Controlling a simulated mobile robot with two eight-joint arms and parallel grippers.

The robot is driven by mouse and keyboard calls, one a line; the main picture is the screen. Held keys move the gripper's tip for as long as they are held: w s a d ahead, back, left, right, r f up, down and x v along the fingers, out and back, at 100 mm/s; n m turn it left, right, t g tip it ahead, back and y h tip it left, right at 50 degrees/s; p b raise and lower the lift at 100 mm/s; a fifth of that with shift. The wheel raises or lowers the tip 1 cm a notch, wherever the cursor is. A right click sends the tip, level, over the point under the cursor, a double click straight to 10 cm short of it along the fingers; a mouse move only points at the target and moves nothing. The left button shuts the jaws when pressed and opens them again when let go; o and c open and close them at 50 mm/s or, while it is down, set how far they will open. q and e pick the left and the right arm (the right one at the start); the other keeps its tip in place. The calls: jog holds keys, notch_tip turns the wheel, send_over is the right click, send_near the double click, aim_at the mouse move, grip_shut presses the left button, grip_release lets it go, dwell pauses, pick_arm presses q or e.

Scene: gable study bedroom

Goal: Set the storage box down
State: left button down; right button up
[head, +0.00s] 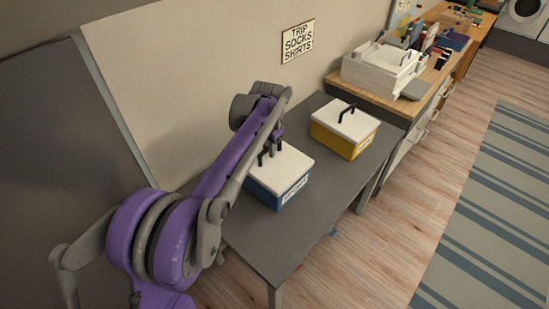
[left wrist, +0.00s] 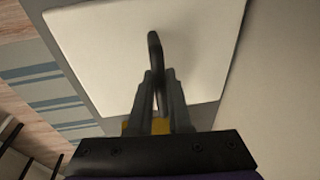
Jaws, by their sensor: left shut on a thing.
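The storage box under my left gripper is blue with a white lid (head: 287,170) and a pale label on its front. It is at the grey table (head: 320,205), and I cannot tell whether its base touches the top. My left gripper (head: 272,152) is above the lid, shut on the box's dark handle. In the left wrist view the gripper fingers (left wrist: 158,90) close around the black handle (left wrist: 154,50), with the white lid (left wrist: 95,50) filling the area behind. My right gripper is not in view.
A yellow box with a white lid (head: 345,125) stands farther back on the same table. A wooden desk (head: 375,97) beyond holds a white tray-like container (head: 375,75) and several items. A sign (head: 298,42) hangs on the wall. The table's front right is clear.

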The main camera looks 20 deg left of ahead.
aim_at(269, 159)
pick_arm(q)
jog(key=shift+w+f, duration=0.1)
jog(key=shift+f, duration=2.15)
jog(key=c, duration=0.8)
grip_release()
jog(key=shift+c, duration=0.2)
notch_tip(269, 159, up, 11)
jog(key=s, duration=0.2)
jog(key=s+d+f+n+t, duration=0.1)
jog(key=s+d+f, duration=0.2)
jog(key=s, duration=0.7)
jog(key=s+d+f+n+t, duration=0.1)
jog(key=s+d+f, duration=0.2)
jog(key=s, duration=0.7)
jog(key=s+d+f+n+t, duration=0.1)
jog(key=s+f, duration=0.4)
jog(key=s, duration=0.5)
jog(key=shift+d+f+n+h+p, duration=0.2)
jog(key=shift+d+n+h+p, duration=0.25)
jog(key=shift+d, duration=0.55)
